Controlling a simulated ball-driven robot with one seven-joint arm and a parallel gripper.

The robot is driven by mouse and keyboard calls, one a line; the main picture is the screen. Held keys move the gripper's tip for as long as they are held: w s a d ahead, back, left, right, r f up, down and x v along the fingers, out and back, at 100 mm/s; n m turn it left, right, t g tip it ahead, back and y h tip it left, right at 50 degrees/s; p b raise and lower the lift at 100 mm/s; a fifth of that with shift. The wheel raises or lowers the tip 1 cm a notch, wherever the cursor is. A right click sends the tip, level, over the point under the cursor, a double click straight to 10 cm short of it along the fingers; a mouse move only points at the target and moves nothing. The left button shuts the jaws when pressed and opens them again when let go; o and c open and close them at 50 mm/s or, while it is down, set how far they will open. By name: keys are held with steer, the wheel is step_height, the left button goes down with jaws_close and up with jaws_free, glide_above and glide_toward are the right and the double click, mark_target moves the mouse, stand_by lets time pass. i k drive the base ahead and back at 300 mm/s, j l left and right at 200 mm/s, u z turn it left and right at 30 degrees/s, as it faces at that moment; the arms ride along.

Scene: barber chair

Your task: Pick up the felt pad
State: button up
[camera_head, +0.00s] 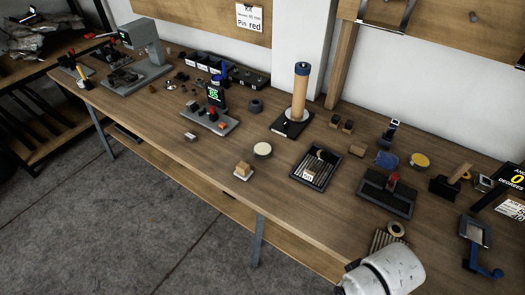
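I cannot tell for sure which item is the felt pad. A small round cream disc (262,149) with a dark edge lies on the wooden workbench (215,160), near its middle. A thin white square piece (243,176) lies in front of it near the bench's front edge, with a small wooden block (244,168) on top. Either might be the pad. A white rounded part of my own arm shows at the bottom right, over the bench's front edge. My gripper's fingers do not show.
A dark slatted tray (316,169) lies right of the disc. A black stand with a wooden post (299,95) rises behind. A device with a green display (214,95) stands left. A dark block with a red knob (387,193) stands right. The front bench strip at left is mostly clear.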

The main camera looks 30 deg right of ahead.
mark_target(243, 172)
steer(key=i+j, duration=0.3)
steer(key=i+j+z, duration=0.15)
steer(key=i+j, duration=0.4)
steer(key=j, duration=0.25)
steer(key=i+j+z, duration=0.1)
steer(key=i+j, duration=0.2)
steer(key=j, duration=0.1)
